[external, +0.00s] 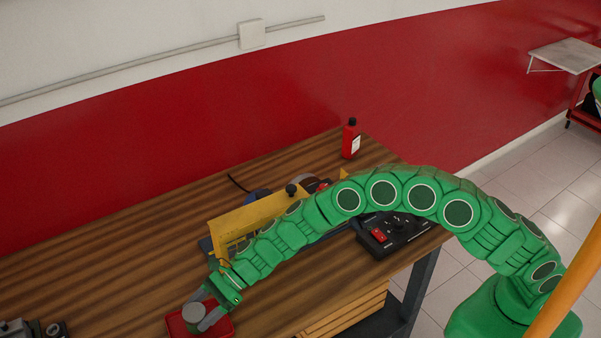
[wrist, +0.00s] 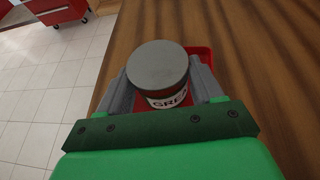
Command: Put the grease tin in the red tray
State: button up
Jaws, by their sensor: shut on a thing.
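The grease tin (wrist: 160,72) is a round tin with a grey lid and a label reading "GREA". It also shows in the external view (external: 193,313). My gripper (wrist: 163,85) is shut on the tin, one grey finger on each side; in the external view my gripper (external: 203,309) is at the table's front edge. The red tray (wrist: 203,52) is behind and below the tin in the wrist view, and its rim shows around the tin in the external view (external: 226,326). The tin is over or inside the tray; whether it touches the tray's floor is hidden.
A yellow-guarded machine (external: 245,217) and a black control box (external: 385,238) stand near my arm. A red bottle (external: 350,142) stands at the back. A grey device (external: 20,329) sits at the lower left.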

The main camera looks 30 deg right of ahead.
jog(key=shift+f, duration=0.6)
jog(key=o, duration=1.2)
jog(key=shift+w+d+r, duration=0.15)
jog(key=shift+d+r, duration=0.2)
jog(key=shift+d, duration=0.1)
jog(key=v, duration=0.4)
jog(key=shift+r, duration=3.45)
